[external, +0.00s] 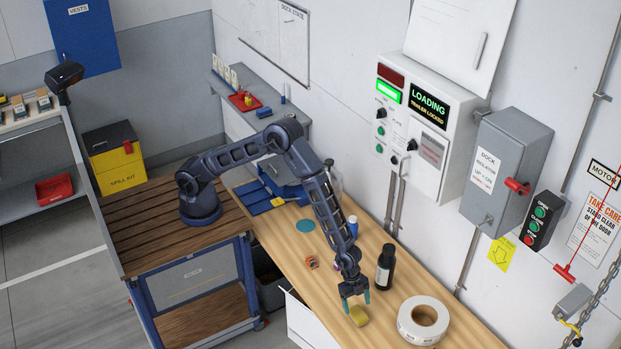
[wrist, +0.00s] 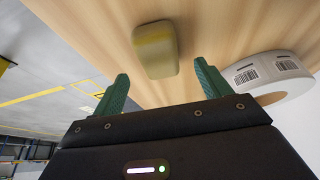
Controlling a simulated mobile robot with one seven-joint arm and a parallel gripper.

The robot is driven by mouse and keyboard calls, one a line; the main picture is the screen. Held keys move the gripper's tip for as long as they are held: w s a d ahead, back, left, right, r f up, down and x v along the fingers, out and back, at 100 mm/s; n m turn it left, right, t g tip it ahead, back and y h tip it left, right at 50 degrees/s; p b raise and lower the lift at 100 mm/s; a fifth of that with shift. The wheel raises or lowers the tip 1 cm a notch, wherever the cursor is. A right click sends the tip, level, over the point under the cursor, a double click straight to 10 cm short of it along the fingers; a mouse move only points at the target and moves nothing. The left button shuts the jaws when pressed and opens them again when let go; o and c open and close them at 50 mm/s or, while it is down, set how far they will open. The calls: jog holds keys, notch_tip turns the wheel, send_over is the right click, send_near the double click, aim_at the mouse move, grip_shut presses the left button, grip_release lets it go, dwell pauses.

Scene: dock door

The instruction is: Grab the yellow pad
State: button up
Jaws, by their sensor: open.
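The yellow pad (external: 358,316) is a small rounded block lying on the wooden bench near its front edge. In the wrist view the yellow pad (wrist: 156,50) lies beyond the fingertips, roughly between their lines. My gripper (external: 356,301) points down just above and beside the pad. Its two green fingers (wrist: 158,82) are apart with nothing between them. I cannot tell the exact height of the fingertips over the bench.
A white roll of labels (external: 404,324) lies right of the pad, close to my right finger in the wrist view. A dark bottle (external: 385,268) stands behind my gripper. A small orange item (external: 312,262) and a teal disc (external: 305,226) lie farther left on the bench (external: 453,305).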

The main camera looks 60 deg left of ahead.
aim_at(358, 313)
jog(key=x, duration=0.4)
jog(key=shift+a+f, duration=0.15)
jog(key=c, duration=1)
jog(key=shift+c, duration=0.2)
